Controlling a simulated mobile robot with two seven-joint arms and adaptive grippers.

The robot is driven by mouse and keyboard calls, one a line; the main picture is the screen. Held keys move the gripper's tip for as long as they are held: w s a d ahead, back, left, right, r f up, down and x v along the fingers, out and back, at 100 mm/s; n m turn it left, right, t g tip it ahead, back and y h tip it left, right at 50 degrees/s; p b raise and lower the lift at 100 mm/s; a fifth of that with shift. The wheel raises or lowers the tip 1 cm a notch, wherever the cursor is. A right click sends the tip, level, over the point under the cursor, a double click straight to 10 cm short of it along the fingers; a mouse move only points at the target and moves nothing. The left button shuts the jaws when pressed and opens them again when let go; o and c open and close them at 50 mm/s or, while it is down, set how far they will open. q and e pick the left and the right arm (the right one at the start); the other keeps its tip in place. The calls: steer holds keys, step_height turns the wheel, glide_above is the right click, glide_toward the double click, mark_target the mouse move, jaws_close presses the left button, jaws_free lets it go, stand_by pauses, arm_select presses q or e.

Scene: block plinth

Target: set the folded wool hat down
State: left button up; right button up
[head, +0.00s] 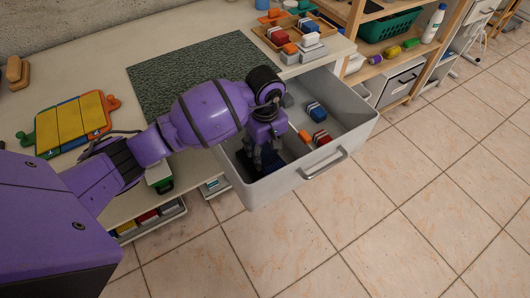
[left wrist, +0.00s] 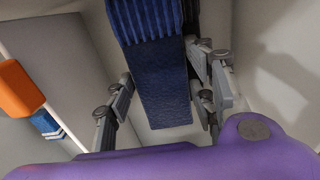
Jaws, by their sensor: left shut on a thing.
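The folded wool hat is dark blue with a ribbed part. In the left wrist view the hat (left wrist: 165,85) hangs between the two grey fingers of my left gripper, which is shut on it. In the head view my left gripper (head: 258,158) reaches down into the open grey drawer (head: 352,120), and the hat (head: 268,170) shows as a dark patch under it, low in the drawer's near left part. My gripper and arm hide part of it. I cannot tell whether the hat touches the drawer floor. My right gripper is not in view.
Red, orange and blue-white blocks (head: 317,111) lie in the drawer to the right of the hat. A wooden tray of blocks (head: 270,42) stands on the worktop behind, beside a dark green mat (head: 190,65). Tiled floor lies in front.

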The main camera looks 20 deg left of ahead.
mark_target(266, 153)
arm_select(q)
steer(key=shift+f, duration=0.9)
steer(key=shift+f, duration=0.1)
steer(key=shift+f, duration=0.2)
steer(key=o, duration=1.2)
steer(key=shift+r, duration=0.1)
step_height(266, 153, up, 12)
steer(key=shift+r, duration=0.25)
